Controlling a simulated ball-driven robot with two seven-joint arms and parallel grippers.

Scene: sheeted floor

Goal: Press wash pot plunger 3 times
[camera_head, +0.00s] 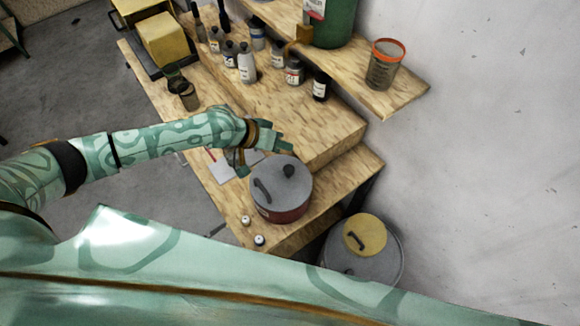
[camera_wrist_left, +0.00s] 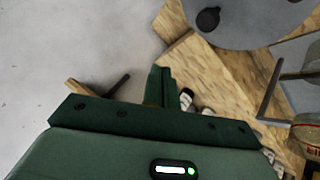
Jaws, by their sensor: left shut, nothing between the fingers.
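The wash pot (camera_head: 285,206) is a round dark-red pot with a grey lid, standing on the low front part of the wooden bench. A black plunger knob (camera_head: 289,171) rises from its lid, with a black curved handle (camera_head: 262,190) beside it. My left gripper (camera_head: 287,147) is shut and empty. In the head view it appears just above the pot's far rim, apart from the knob. In the left wrist view its fingers (camera_wrist_left: 160,84) are together, and the grey lid (camera_wrist_left: 255,25) with the black knob (camera_wrist_left: 207,19) shows at the top right. My right gripper is out of view.
Several small bottles (camera_head: 247,65) stand on the raised bench. A red-rimmed cup (camera_head: 386,65) is on the back shelf. A yellow-lidded grey drum (camera_head: 385,265) stands right of the pot. Two small white-topped items (camera_head: 259,240) lie near the bench's front edge.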

